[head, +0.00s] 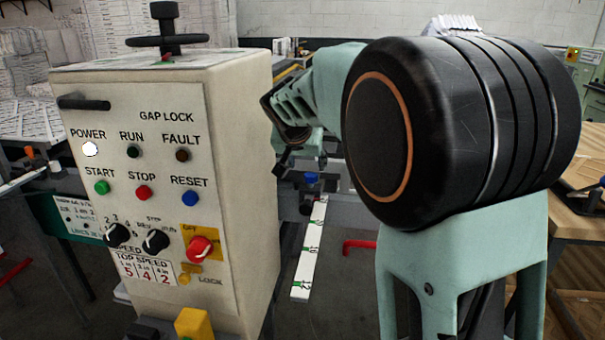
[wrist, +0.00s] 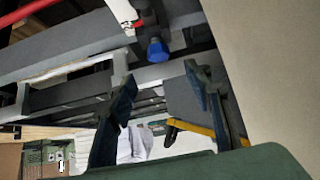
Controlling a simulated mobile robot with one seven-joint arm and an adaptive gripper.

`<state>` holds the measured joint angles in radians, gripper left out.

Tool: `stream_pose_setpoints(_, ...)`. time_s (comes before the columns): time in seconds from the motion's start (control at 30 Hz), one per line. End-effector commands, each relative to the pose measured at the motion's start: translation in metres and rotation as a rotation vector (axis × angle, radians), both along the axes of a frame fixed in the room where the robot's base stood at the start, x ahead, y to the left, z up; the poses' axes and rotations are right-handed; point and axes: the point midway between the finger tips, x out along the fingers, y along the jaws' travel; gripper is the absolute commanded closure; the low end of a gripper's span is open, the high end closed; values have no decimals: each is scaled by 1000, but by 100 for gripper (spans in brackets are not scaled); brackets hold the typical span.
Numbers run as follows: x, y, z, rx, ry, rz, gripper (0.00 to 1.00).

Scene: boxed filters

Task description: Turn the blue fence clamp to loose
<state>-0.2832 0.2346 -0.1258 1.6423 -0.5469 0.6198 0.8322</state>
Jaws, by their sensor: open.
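The blue fence clamp (head: 311,178) is a small blue knob beside the dark rail, just below my gripper in the head view. In the wrist view the clamp (wrist: 157,50) shows above the gap between my fingertips, apart from both fingers. My gripper (wrist: 160,77) is open and empty, with its two dark fingers spread. In the head view my gripper (head: 303,163) is small and partly hidden by my arm. Which way the clamp is turned is too small to tell.
A cream control cabinet (head: 200,120) with buttons and knobs stands close on the left. A white strip with green marks (head: 309,250) runs below the clamp. A red handle (head: 358,245) sticks out to its right. Grey rails (wrist: 70,50) cross the wrist view.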

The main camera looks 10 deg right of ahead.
Motion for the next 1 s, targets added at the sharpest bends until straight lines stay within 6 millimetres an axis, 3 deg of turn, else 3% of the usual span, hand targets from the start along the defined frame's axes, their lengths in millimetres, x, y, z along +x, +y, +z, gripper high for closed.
stream_pose_setpoints(0.47, 54, -19, -58, -2, 2, 0, 54)
stream_pose_setpoints(0.93, 64, -21, -67, -3, -1, 2, 54)
stream_pose_setpoints(1.0, 64, -21, -67, -3, -1, 2, 60)
